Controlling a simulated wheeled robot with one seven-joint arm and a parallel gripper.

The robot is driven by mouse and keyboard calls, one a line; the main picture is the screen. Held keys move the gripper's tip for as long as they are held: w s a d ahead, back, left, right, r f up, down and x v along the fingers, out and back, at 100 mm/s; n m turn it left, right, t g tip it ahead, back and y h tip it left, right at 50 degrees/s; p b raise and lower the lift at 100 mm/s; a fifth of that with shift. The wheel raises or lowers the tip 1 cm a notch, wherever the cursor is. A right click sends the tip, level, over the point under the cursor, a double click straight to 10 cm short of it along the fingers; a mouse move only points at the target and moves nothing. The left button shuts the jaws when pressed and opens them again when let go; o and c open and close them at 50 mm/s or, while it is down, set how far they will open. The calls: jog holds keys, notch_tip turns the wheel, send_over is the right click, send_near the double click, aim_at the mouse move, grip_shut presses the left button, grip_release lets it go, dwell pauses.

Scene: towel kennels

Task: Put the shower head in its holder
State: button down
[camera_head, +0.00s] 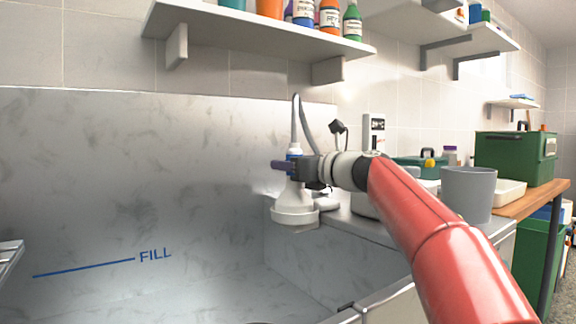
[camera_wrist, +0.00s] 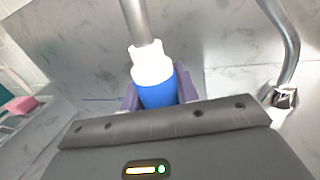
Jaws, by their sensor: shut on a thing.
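The shower head (camera_head: 294,212) hangs face down over the tub, with a wide white head and a blue band on its handle. Its grey hose loops up from the top. My gripper (camera_head: 286,165) is shut around the handle from the right. In the wrist view the blue and white handle (camera_wrist: 156,84) sits between the purple fingers of my gripper (camera_wrist: 160,92), with the hose running up out of view. A small dark fitting (camera_head: 338,127) on the wall behind may be the holder; I cannot tell for sure. The shower head is apart from it.
The steel tub (camera_head: 100,190) has a blue FILL line. A shelf of bottles (camera_head: 260,25) overhangs above. On the counter at right stand a grey bucket (camera_head: 467,194) and a green toolbox (camera_head: 515,158). A metal pipe (camera_wrist: 290,60) rises at the wrist view's right.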

jog(key=shift+f, duration=0.25)
dwell(0.6)
jog(key=c, duration=1)
grip_release()
jog(key=shift+o, duration=0.2)
jog(key=shift+f, duration=0.1)
jog(key=shift+d, duration=0.1)
